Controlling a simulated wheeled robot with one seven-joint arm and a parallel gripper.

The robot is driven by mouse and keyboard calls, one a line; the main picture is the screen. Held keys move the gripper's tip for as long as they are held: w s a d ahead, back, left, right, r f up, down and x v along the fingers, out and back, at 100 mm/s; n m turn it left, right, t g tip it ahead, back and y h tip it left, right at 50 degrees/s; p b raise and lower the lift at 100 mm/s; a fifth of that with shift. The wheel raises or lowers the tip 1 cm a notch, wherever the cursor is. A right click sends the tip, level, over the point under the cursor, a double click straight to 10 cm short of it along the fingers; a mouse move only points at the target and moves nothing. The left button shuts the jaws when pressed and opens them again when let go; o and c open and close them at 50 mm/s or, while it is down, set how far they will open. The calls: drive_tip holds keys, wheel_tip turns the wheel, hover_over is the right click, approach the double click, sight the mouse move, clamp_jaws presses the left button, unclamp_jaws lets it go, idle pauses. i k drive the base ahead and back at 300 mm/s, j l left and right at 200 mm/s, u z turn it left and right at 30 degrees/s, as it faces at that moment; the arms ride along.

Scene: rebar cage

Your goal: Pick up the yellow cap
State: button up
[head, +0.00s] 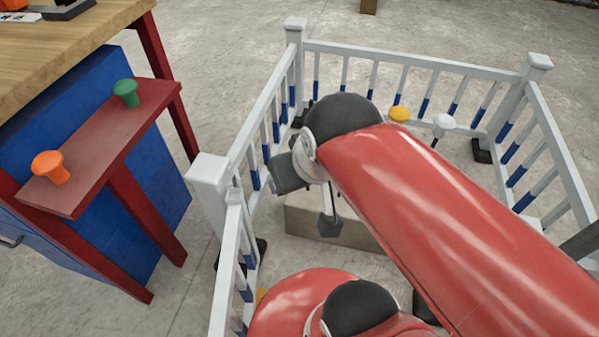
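The yellow cap (399,114) sits inside the white railing enclosure, near its far side and just beyond my red arm. Its round top shows; its lower part is hidden behind the arm. My gripper (329,224) is only partly in view, pointing down below the dark wrist joint in the left part of the enclosure. It is to the left of the yellow cap, nearer to me and apart from it. Most of its fingers are hidden, so I cannot tell whether they are open or shut. No held object shows.
A white railing (410,59) with blue-banded bars surrounds my arm. A white cap (444,122) stands right of the yellow one. A beige block (355,235) lies below my gripper. Outside, a red shelf (100,150) holds an orange cap (48,166) and a green cap (126,91).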

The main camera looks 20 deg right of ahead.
sight(399, 114)
drive_tip(key=z, duration=1.3)
